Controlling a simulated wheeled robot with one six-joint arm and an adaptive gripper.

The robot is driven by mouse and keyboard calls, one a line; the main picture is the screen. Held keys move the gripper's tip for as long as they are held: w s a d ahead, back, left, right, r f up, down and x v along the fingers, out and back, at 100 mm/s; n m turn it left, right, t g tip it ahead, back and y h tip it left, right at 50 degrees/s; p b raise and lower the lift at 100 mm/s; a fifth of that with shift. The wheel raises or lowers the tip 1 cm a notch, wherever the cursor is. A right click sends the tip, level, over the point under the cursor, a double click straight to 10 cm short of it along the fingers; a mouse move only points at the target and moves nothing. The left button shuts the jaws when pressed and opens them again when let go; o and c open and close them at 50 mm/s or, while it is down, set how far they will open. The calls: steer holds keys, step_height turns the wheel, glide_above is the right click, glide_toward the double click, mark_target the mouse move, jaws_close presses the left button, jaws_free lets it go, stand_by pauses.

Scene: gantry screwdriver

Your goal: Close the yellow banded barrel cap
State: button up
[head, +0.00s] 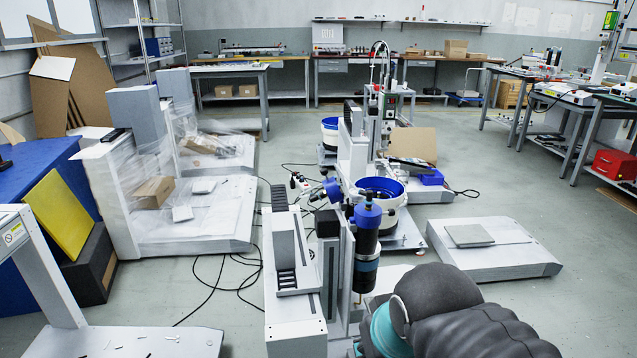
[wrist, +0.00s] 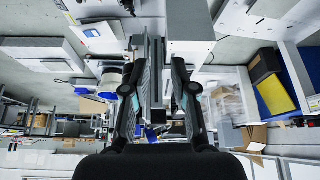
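I cannot make out a barrel cap with a yellow band in either view. A white barrel (head: 392,218) with a blue rim stands open-topped by the middle gantry in the head view. A second blue-rimmed white barrel (head: 330,138) stands behind it, partly hidden. A blue-rimmed barrel also shows upside down in the wrist view (wrist: 109,82), left of my gripper. My gripper (wrist: 154,65) is open, its two fingers apart, with no object seen held between them. The near gantry shows beyond the fingers. In the head view the fingers are not visible.
A near gantry column (head: 294,310) carries a blue and black tool (head: 366,245) close to my arm. Black cables (head: 225,280) lie on the floor to its left. A low white platform (head: 492,255) is at the right.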

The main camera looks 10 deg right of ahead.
mark_target(326, 188)
steer(key=w+a+f, duration=0.1)
steer(key=f, duration=0.1)
steer(key=a+f+n+g+b, duration=0.1)
steer(key=w+a+f+n+g, duration=0.1)
steer(key=f, duration=0.1)
steer(key=shift+w+a+f, duration=0.2)
steer(key=shift+w+f, duration=0.1)
jaws_close()
steer(key=w+a+f+n+h+b, duration=0.1)
steer(key=w+f+n+h+b, duration=0.2)
steer(key=w, duration=0.5)
steer(key=w+f+n+h+b, duration=0.1)
steer(key=w+f+n+h, duration=0.2)
steer(key=w+n+h, duration=0.3)
steer(key=w+a+r+n+t+h, duration=0.1)
steer(key=w+a+r+t+h, duration=0.1)
steer(key=w+a+r+t, duration=0.3)
steer(key=w+a+r+n+t+h, duration=0.1)
steer(key=w+t+h, duration=0.1)
steer(key=w, duration=0.6)
step_height(326, 188, up, 10)
steer(key=w+a+m+t+h, duration=0.1)
steer(key=w+a+t+h, duration=0.15)
steer(key=t, duration=0.25)
steer(key=s+d+x, duration=0.1)
steer(key=x, duration=1.1)
steer(key=shift+d+r+y, duration=0.25)
steer(key=shift+d+y, duration=0.1)
steer(key=shift+d, duration=0.3)
